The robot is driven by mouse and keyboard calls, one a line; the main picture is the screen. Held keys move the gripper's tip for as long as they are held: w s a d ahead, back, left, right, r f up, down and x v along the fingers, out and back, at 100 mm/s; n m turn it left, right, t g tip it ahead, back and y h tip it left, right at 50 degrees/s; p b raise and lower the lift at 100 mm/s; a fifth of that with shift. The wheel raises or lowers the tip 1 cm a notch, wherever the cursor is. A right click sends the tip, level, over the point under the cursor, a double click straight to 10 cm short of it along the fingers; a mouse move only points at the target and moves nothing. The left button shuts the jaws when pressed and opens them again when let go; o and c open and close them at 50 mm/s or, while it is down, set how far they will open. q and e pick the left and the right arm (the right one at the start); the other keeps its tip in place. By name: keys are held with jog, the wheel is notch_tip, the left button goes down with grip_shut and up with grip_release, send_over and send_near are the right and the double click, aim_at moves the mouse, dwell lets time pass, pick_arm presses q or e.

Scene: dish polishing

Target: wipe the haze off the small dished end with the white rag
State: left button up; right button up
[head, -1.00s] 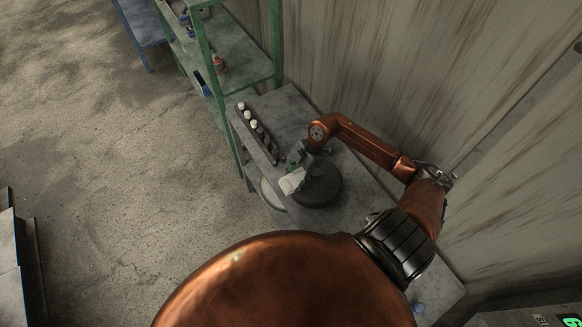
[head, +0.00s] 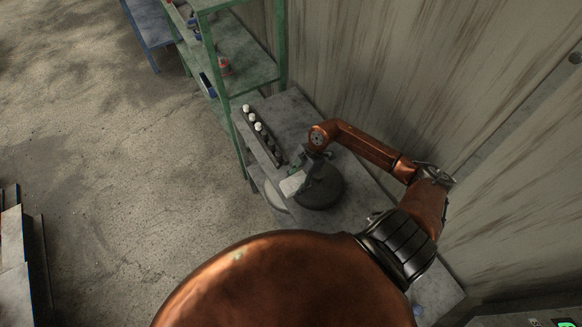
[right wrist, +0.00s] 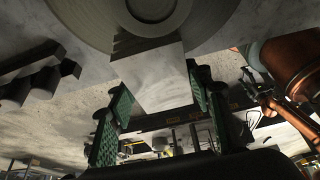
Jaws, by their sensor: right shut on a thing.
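My right gripper (head: 300,174) is shut on the white rag (head: 292,184), over the left part of a dark round dish (head: 325,192) on the grey table. In the right wrist view, the rag (right wrist: 165,82) hangs as a pale flat piece between the green finger pads, and its far end meets the rim of a round grey dish (right wrist: 200,22) with concentric rings. A paler round piece (head: 275,194) shows partly at the table's left edge. I cannot tell which round piece is the small dished end, and no haze can be made out. My left gripper is out of view.
A dark rack with several white-topped pieces (head: 258,127) stands on the table (head: 290,108) behind the dish. A green shelf (head: 245,70) stands beyond it. A streaked wall (head: 400,80) closes the right side.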

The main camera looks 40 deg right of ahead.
jog(key=r+p, duration=0.1)
jog(key=r, duration=0.1)
jog(key=shift+w+r+p, duration=0.3)
jog(key=shift+r+p, duration=0.05)
jog(key=shift+s+a+r+p, duration=0.1)
jog(key=shift+r+p, duration=0.4)
jog(key=shift+r, duration=0.1)
jog(key=shift+s+a+r+p, duration=0.1)
jog(key=shift+r+p, duration=0.4)
jog(key=shift+r, duration=0.1)
jog(key=shift+w+r+p, duration=0.1)
jog(key=shift+r+p, duration=0.25)
jog(key=shift+w+r+p, duration=0.1)
jog(key=shift+r+p, duration=1)
jog(key=shift+r, duration=0.15)
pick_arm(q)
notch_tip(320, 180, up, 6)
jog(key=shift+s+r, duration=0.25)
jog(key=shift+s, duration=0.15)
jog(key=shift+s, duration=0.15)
